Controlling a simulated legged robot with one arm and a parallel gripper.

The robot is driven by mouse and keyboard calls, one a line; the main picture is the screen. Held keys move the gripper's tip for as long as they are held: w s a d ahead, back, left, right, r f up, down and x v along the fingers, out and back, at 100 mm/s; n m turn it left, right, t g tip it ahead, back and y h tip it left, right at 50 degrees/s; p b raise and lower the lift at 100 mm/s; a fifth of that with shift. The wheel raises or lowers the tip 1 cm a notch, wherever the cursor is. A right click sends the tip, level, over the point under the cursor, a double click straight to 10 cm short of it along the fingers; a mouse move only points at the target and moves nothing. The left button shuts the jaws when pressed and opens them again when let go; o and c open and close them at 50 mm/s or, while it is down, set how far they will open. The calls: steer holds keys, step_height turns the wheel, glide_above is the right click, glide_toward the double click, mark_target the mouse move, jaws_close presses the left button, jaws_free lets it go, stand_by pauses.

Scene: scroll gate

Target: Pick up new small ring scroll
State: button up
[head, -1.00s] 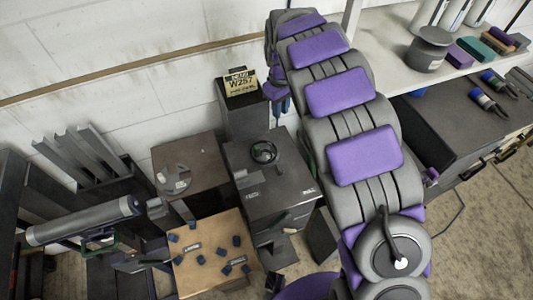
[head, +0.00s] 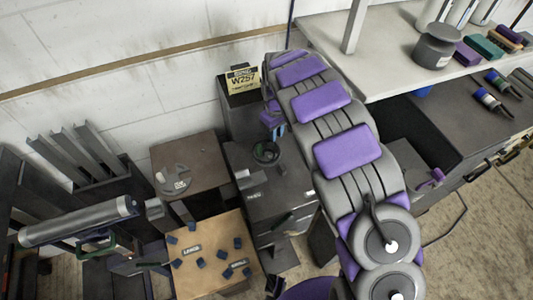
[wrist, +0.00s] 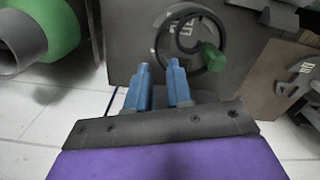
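A small dark ring (head: 265,152) with a green part lies on the dark cabinet (head: 272,190), which bears a small white label that I cannot read surely. In the wrist view the black ring (wrist: 158,42) shows just beyond my fingertips, with a green block (wrist: 212,57) at its right side. My gripper (wrist: 159,66) has two blue fingers with a gap between them and nothing in the gap. In the head view my gripper (head: 277,131) is partly hidden by my arm, just above and right of the ring.
A grey disc (head: 173,180) lies on a brown box left of the cabinet. A tan board (head: 205,272) with several dark blue pieces stands in front. A yellow sign (head: 242,80) stands behind. A light shelf (head: 385,65) with a dark jar (head: 433,48) is at right.

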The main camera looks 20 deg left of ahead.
mark_target(276, 145)
steer(key=f, duration=0.1)
steer(key=f+b, duration=0.1)
steer(key=f, duration=0.3)
steer(key=shift+d+b, duration=0.35)
steer(key=shift+b, duration=0.05)
steer(key=shift+s+a, duration=0.1)
jaws_close()
